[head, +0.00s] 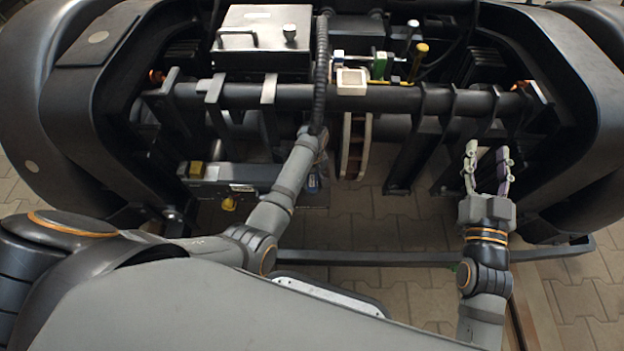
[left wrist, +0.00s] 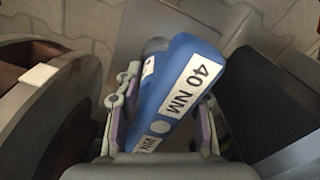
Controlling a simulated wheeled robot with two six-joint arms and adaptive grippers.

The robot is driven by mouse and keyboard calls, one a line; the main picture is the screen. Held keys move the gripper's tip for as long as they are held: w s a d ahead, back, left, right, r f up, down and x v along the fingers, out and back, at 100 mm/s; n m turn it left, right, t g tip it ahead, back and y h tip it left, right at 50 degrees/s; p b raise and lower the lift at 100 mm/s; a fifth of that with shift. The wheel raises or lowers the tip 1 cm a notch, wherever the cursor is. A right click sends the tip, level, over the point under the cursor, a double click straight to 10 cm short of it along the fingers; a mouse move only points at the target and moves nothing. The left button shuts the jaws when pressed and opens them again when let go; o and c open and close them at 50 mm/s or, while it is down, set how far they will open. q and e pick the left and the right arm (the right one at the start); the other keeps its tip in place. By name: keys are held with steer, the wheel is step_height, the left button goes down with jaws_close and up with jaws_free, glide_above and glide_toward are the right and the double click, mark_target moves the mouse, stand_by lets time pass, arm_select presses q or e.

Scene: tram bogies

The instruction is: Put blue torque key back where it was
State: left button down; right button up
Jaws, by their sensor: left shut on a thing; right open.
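The blue torque key (left wrist: 182,85) has a white label reading 40 NM. In the left wrist view it is held between the fingers of my left gripper (left wrist: 165,108), slightly tilted. My right gripper (head: 487,168) is open and empty, in front of the right part of the bogie. Which place the key came from cannot be told.
A brake disc (head: 354,150) stands just right of my left wrist. The dark crossbar (head: 405,98) runs above it. A grey box (head: 262,40) with a handle sits behind. Green-handled (head: 380,66) and yellow-handled (head: 419,60) tools stand behind the bar. Paved floor lies open below.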

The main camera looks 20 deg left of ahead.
stand_by(0.4)
arm_select(q)
steer(key=c, duration=0.8)
jaws_free()
steer(key=shift+f, duration=0.1)
